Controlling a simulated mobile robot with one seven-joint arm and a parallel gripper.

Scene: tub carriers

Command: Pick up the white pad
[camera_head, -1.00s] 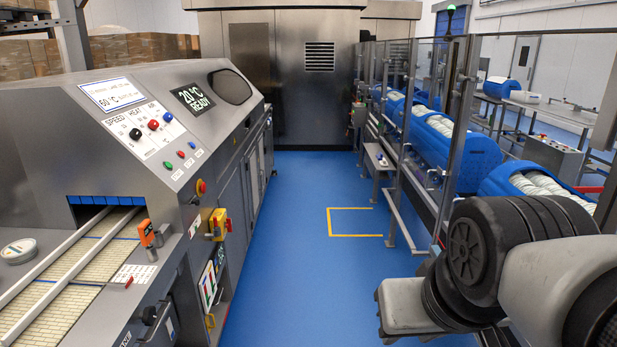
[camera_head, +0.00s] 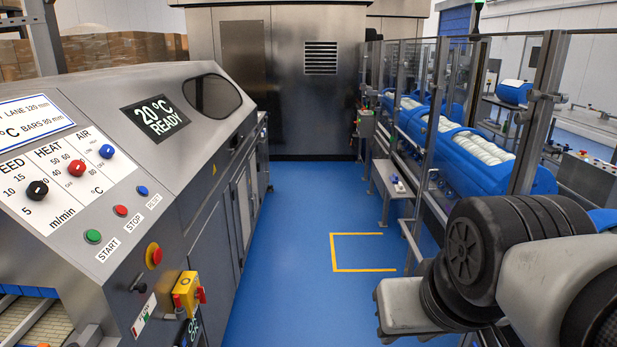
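I cannot make out a white pad for certain in the head view. A small whitish item with blue and red on it (camera_head: 398,185) lies on the narrow grey bench (camera_head: 388,177) along the right side of the aisle; it is too small to identify. Links of my arm fill the lower right corner, folded. My gripper's fingers do not show.
A grey machine (camera_head: 160,185) with knobs and buttons lines the left. Glazed guarding (camera_head: 430,120) with blue tubs (camera_head: 470,160) behind it lines the right. The blue floor aisle between is clear, with a yellow floor marking (camera_head: 363,270). A steel cabinet (camera_head: 290,80) closes the far end.

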